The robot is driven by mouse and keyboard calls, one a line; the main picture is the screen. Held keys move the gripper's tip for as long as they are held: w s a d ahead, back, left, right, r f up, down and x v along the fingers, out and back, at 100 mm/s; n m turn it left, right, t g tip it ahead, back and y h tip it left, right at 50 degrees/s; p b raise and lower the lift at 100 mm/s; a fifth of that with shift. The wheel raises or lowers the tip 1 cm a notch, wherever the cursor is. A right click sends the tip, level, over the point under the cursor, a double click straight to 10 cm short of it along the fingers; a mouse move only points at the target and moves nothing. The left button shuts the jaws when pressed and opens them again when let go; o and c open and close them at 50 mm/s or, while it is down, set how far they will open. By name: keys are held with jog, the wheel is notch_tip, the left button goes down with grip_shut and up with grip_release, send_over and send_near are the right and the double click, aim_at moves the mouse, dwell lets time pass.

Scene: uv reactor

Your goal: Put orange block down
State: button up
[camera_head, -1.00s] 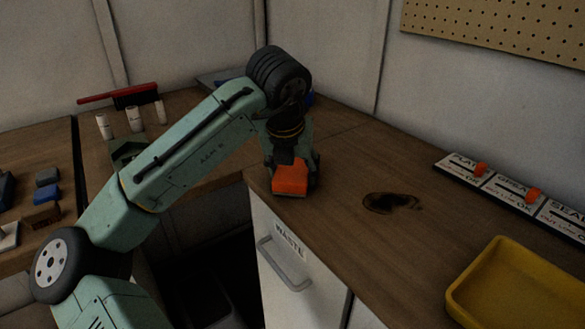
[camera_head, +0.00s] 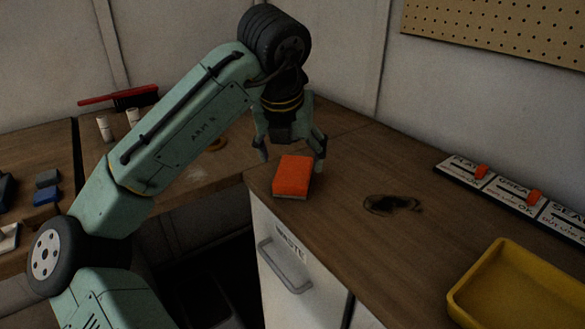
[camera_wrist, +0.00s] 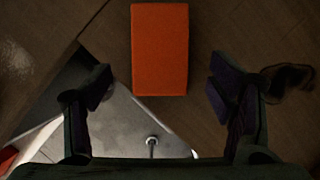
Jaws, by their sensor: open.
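The orange block (camera_head: 292,175) lies flat on the wooden counter, near its front corner above the waste cabinet. It has an orange top and a paler lower layer. My gripper (camera_head: 291,156) is open and empty, just above and behind the block, with its fingers spread wide. In the wrist view the orange block (camera_wrist: 159,50) lies ahead of and between the fingers of my gripper (camera_wrist: 160,92), touching neither.
A dark burn mark (camera_head: 391,204) is on the counter to the right of the block. A yellow tray (camera_head: 456,297) stands at the front right. Labelled switches (camera_head: 497,182) line the back edge. The cabinet marked WASTE (camera_head: 283,262) is below.

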jog(key=v, duration=0.6)
jog(key=shift+r, duration=0.2)
